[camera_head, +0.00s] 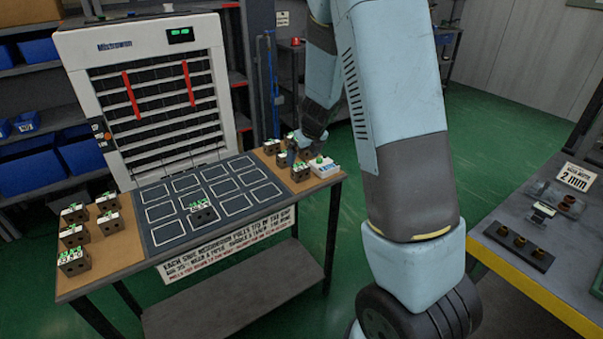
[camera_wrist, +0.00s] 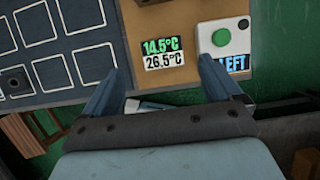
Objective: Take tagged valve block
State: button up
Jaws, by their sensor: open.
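Small dark valve blocks with green-and-white temperature tags stand on the table. Several are on the left brown strip (camera_head: 75,236), several on the right strip (camera_head: 300,171), and one on the dark grid mat (camera_head: 203,211). In the wrist view, a tag reading 14.5°C over 26.5°C (camera_wrist: 163,54) tops one block, just beyond and between my fingertips. My gripper (camera_wrist: 160,72) is open, with nothing between its fingers. In the head view it is over the right strip, partly hidden by my arm and the blocks.
A white box with a green button and a LEFT label (camera_wrist: 222,38) sits close beside the right finger. A white slatted cabinet (camera_head: 150,90) stands behind the table. A second bench (camera_head: 540,240) is at the right. Most grid cells on the mat are empty.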

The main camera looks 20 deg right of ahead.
aim_at(300, 166)
jog(key=shift+d+x, duration=0.2)
jog(key=shift+x, duration=3.6)
jog(key=shift+w, duration=0.1)
grip_shut()
jog(key=shift+r, duration=0.85)
jog(key=s+d+r, duration=0.1)
jog(key=s+r, duration=1)
jog(key=s, duration=0.3)
jog(key=shift+d+r, duration=0.15)
jog(key=shift+d, duration=0.1)
